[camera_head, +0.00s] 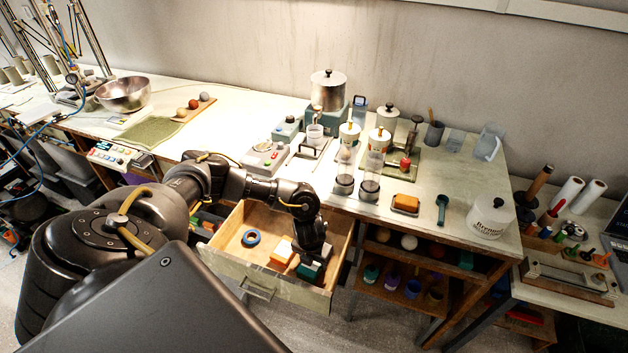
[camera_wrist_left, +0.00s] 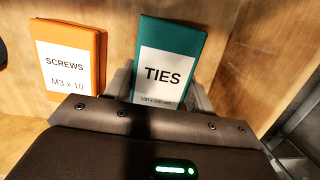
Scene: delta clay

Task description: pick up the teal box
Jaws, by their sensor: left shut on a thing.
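The teal box (camera_wrist_left: 168,62), with a white label reading "TIES", is in the open wooden drawer. In the head view the teal box (camera_head: 309,270) shows at the drawer's right side, partly hidden by my gripper. My left gripper (camera_head: 312,262) reaches down into the drawer and is shut on the teal box. In the left wrist view the gripper's fingers (camera_wrist_left: 165,95) sit on either side of the box. I cannot tell whether the box is lifted off the drawer floor. My right gripper is not in view.
An orange box (camera_wrist_left: 70,58) labelled "SCREWS" stands just left of the teal box. A blue tape ring (camera_head: 251,238) lies in the drawer (camera_head: 228,262). The worktop (camera_head: 262,112) above holds jars and devices. The drawer's right wall (camera_head: 341,257) is close to my gripper.

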